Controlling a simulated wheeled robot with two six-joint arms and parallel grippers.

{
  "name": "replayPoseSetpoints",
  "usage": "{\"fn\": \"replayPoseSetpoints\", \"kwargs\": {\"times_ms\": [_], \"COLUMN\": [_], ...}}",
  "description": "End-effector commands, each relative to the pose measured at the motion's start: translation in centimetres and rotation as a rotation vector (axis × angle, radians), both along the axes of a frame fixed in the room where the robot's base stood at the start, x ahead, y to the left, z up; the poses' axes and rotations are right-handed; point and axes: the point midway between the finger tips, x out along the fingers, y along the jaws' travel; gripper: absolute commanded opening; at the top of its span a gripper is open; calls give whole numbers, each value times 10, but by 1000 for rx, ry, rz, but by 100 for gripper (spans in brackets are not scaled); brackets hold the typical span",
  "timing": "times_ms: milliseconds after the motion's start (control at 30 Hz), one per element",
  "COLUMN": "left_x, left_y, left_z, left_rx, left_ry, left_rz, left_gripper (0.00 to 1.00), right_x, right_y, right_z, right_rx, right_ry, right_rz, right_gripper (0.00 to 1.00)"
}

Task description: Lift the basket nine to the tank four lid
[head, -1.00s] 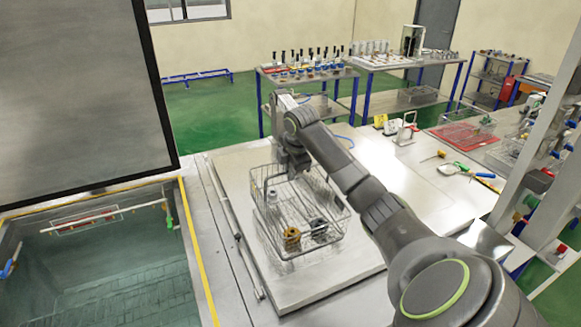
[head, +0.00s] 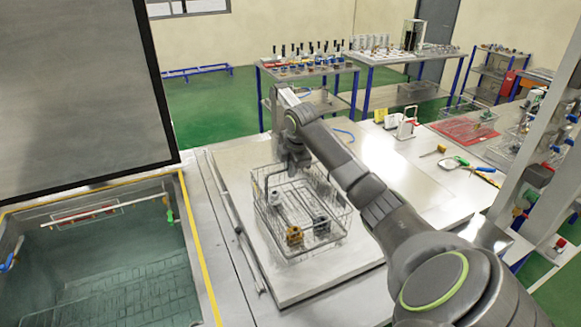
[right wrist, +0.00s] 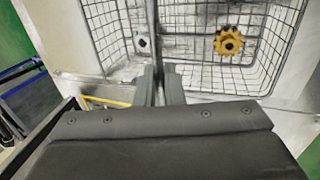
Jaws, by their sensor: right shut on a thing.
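The wire basket (head: 338,236) is on or just above a flat pale metal slab (head: 300,288); I cannot tell if it touches. It holds a yellow gear-like part (head: 294,236), a dark round part (head: 321,225) and a grey part that now lies on its side (head: 277,209). My right gripper (head: 293,168) is at the basket's far side, shut on its handle bar. The right wrist view shows the fingers (right wrist: 160,78) closed around this bar, with the gear (right wrist: 229,41) beyond. A raised dark lid panel (head: 70,90) stands at the left; no number shows. My left gripper is not in view.
An open tank of greenish liquid (head: 120,250) lies at the left behind a yellow edge line. A long thin rod (head: 236,225) lies left of the slab. Hand tools and a red mat (head: 465,130) are at the right. Laden tables stand behind.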

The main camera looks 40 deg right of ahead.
Motion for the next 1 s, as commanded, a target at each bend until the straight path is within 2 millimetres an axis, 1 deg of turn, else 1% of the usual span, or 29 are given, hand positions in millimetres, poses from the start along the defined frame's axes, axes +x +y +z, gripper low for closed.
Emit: {"fn": "replayPoseSetpoints", "kwargs": {"times_ms": [667,1000], "left_x": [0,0], "left_y": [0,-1], "left_z": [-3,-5], "left_rx": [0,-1], "left_ry": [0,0], "left_rz": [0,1], "left_gripper": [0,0], "right_x": [1,-1], "right_y": [0,0], "right_z": [-10,-18], "right_rx": [-2,1], "right_ry": [-5,3], "right_rz": [1,0], "right_gripper": [0,0]}}
